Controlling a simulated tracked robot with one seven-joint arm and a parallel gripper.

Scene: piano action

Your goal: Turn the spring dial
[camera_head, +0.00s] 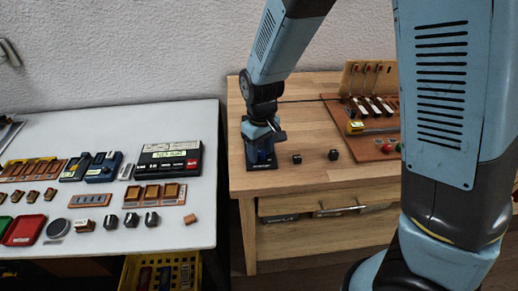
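My gripper (262,133) points down over the left part of the wooden bench, at a small dark blue device (261,156) on a black base. It covers the top of this device, and I cannot tell whether it touches it or whether its fingers are open. The device may be the spring dial, but no dial face or marks can be made out. Two small black blocks (297,159) (333,155) stand on the bench to the right of it. The piano action (372,104), with several hammers on a brown board, is farther right, partly hidden by my arm.
The wooden bench (300,108) has bare room behind the black blocks. A white table (190,225) at left holds a black meter (168,158), trays and several small parts. A yellow crate (130,275) is below it. My own arm blocks the right side.

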